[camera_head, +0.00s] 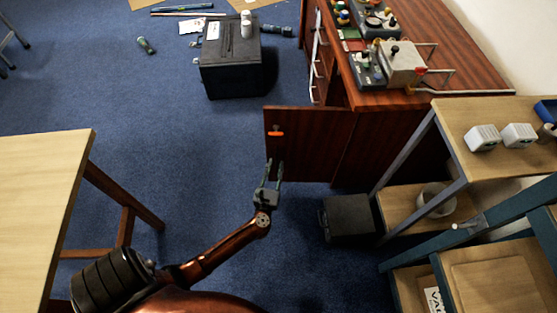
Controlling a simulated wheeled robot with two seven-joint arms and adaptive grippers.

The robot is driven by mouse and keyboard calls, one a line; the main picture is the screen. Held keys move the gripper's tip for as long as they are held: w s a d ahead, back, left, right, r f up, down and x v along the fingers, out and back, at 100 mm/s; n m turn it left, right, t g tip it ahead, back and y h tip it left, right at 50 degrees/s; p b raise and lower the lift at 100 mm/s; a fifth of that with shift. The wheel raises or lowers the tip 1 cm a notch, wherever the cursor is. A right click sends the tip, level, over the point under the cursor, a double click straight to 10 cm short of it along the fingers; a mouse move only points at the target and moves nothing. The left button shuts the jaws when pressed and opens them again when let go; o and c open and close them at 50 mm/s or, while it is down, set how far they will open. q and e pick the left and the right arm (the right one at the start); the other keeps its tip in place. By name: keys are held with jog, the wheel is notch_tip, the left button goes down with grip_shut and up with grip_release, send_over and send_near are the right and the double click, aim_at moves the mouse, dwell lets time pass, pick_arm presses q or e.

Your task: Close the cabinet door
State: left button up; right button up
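The cabinet door (312,150) is a dark reddish-brown wooden panel standing open at the near end of the wooden desk (470,75). It juts out to the left over the blue floor. A small orange handle (276,133) sits near its left edge. My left gripper (275,165) is open, its two fingers apart and pointing up the picture. It is just below the handle in the picture, in front of the door's lower left part. I cannot tell whether the fingers touch the door. Nothing shows between them. The cabinet's inside is hidden. My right gripper is not in view.
A black box (232,75) stands on the floor beyond the door. A dark grey box (349,218) stands right of my gripper, beside a wood-topped shelf (475,113). A light wooden table (45,190) is at the left. The blue floor (190,150) left of the door is clear.

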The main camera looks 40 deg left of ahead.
aim_at(277, 161)
pick_arm(q)
jog(key=shift+b+x, duration=0.35)
jog(key=shift+x, duration=1.4)
jog(key=shift+c, duration=0.6)
grip_shut()
